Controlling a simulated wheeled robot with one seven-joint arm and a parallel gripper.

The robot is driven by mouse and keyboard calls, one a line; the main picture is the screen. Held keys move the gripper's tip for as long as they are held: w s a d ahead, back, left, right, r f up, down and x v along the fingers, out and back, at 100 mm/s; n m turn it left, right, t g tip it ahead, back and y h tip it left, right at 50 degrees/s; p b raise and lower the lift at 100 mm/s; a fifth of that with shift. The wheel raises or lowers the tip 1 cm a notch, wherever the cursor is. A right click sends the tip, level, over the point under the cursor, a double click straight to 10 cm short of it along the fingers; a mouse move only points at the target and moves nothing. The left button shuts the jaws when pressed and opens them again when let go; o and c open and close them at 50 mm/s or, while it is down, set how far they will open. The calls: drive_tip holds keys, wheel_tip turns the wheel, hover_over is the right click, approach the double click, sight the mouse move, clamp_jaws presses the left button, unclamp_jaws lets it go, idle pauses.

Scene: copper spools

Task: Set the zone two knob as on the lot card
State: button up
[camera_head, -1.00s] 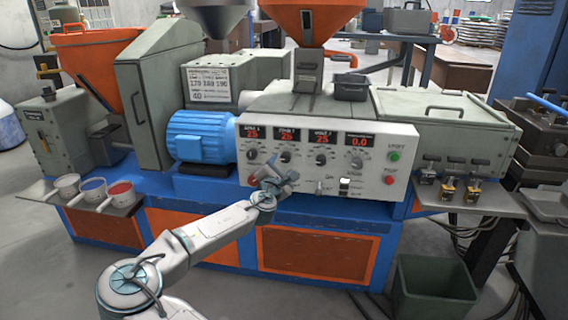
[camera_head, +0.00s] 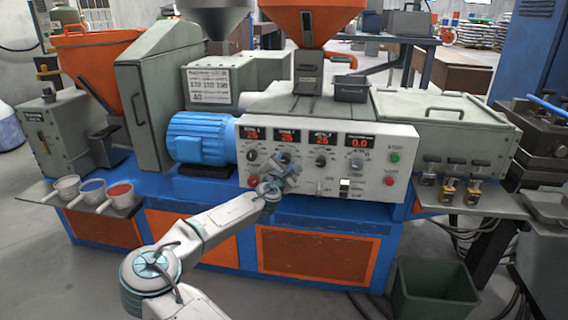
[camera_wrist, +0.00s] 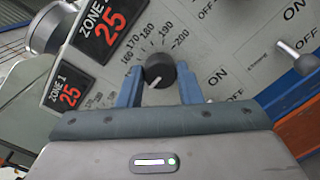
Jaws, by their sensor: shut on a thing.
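The zone two knob (camera_wrist: 158,71) is dark, round and has a white pointer mark aimed to the lower left in the wrist view, away from the printed numbers. Numbers from about 160 to 200 run along its upper side. My gripper (camera_wrist: 158,88) has its blue fingers on both sides of this knob and is shut on it. In the head view my gripper (camera_head: 284,174) is at the control panel (camera_head: 315,200) and hides most of this knob. The lot card (camera_head: 209,87) is on the machine; its row of three numbers is too small to read surely.
The zone 1 display (camera_wrist: 70,95) and the display above the held knob (camera_wrist: 108,28) both read 25. A lever switch (camera_wrist: 298,57) stands out at the right. Other knobs (camera_head: 321,161) sit beside my gripper. A green bin (camera_head: 430,295) stands on the floor.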

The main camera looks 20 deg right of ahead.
drive_tip(key=shift+m, duration=0.3)
drive_tip(key=m+b, duration=0.3)
drive_tip(key=m, duration=0.3)
drive_tip(key=m+b, duration=0.2)
drive_tip(key=m, duration=0.1)
drive_tip(key=shift+m, duration=0.4)
drive_tip(key=m+b, duration=0.1)
drive_tip(key=m, duration=0.2)
drive_tip(key=shift+d+y+b, duration=0.1)
drive_tip(key=shift+y+b, duration=0.25)
drive_tip(key=shift+y, duration=0.05)
drive_tip(key=m+b, duration=0.2)
drive_tip(key=m, duration=0.2)
drive_tip(key=shift+m, duration=0.4)
drive_tip(key=m+b, duration=0.2)
drive_tip(key=m, duration=0.2)
drive_tip(key=shift+m+y, duration=0.3)
